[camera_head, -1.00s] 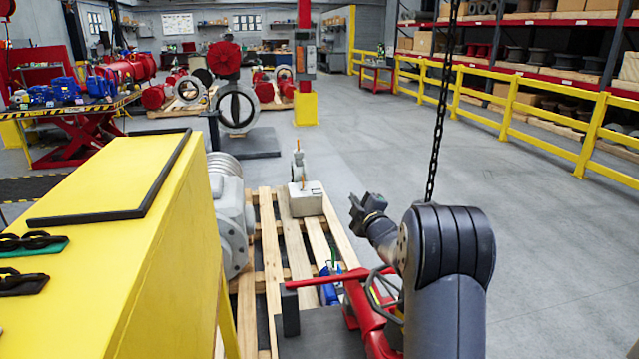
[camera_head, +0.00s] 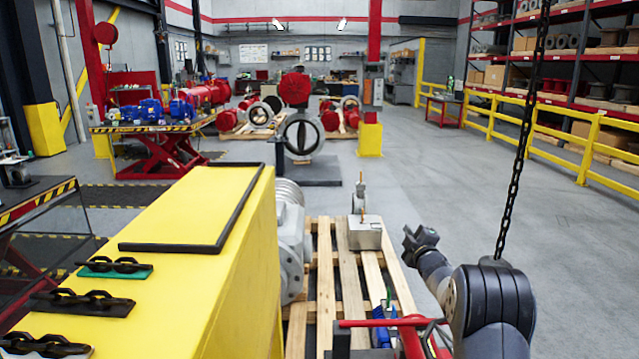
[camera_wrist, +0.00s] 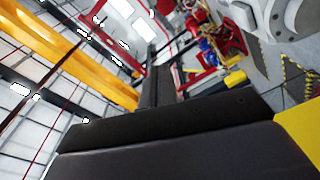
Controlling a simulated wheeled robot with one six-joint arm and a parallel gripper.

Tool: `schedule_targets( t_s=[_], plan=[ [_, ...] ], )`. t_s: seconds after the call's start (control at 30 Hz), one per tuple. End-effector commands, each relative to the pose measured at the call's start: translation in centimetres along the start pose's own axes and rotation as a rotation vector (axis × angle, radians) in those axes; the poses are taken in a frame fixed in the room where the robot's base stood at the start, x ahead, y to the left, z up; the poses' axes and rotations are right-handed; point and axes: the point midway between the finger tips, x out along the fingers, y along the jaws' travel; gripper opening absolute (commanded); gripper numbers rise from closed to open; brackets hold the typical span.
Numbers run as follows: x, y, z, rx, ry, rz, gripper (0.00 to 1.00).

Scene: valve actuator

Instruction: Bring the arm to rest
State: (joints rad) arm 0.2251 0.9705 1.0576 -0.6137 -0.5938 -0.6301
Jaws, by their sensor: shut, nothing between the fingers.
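My gripper (camera_head: 421,240) is at the end of my dark grey arm, right of the centre in the head view. It is raised over the grey floor, just right of the pallet, and looks shut with nothing in it. The arm bends at a large dark joint near the lower right. In the wrist view my gripper's dark body (camera_wrist: 165,135) fills the lower middle, and the camera is tilted towards the ceiling and the hall.
A yellow cabinet (camera_head: 205,290) stands close on the left. A wooden pallet (camera_head: 325,270) with a grey block (camera_head: 365,234) lies left of my gripper. A hanging chain (camera_head: 522,130) is close to the arm. A yellow railing (camera_head: 560,150) runs at right; open floor lies between.

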Motion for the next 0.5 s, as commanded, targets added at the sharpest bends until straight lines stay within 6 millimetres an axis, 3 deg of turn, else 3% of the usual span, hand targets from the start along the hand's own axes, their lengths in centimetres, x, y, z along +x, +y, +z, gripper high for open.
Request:
schedule_targets(
  t_s=[0.17, 0.5],
  plan=[
    [0.2, 0.1, -1.7, 0.000, 0.001, 0.000, 0.00],
    [0.2, 0.0, -2.0, 0.000, 0.000, 0.001, 0.00]
  ],
)
